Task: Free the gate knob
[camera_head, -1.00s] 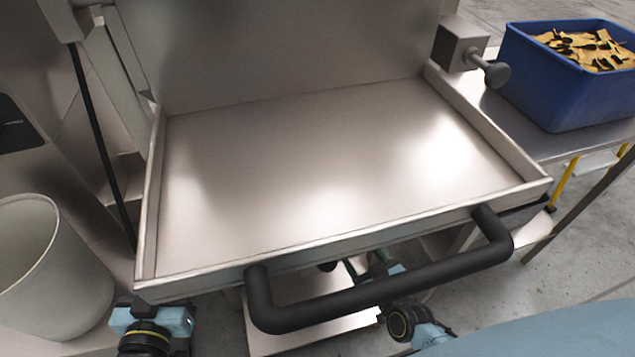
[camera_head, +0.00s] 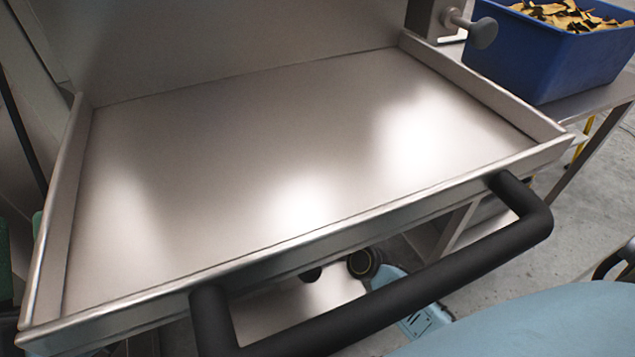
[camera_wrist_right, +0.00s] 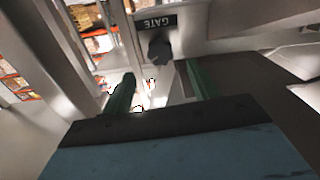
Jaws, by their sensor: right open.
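In the right wrist view a dark round knob (camera_wrist_right: 160,49) sits under an upside-down label reading GATE (camera_wrist_right: 155,22) on a pale metal panel. My right gripper (camera_wrist_right: 160,74) is open, its two green fingers apart. The knob appears beyond the fingertips, roughly between them; I see no contact. In the head view part of my right arm (camera_head: 415,308) shows below the black handle, and its fingers are hidden under the tray. Green parts of my left gripper (camera_head: 20,240) show at the left edge, partly covered by the tray; its opening is unclear.
An empty steel tray (camera_head: 270,160) with raised rims fills the head view. A black bar handle (camera_head: 400,290) runs along its front. Another grey knob (camera_head: 482,33) projects from a metal box behind the tray. A blue bin (camera_head: 560,60) of tan pieces stands on a bench at right.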

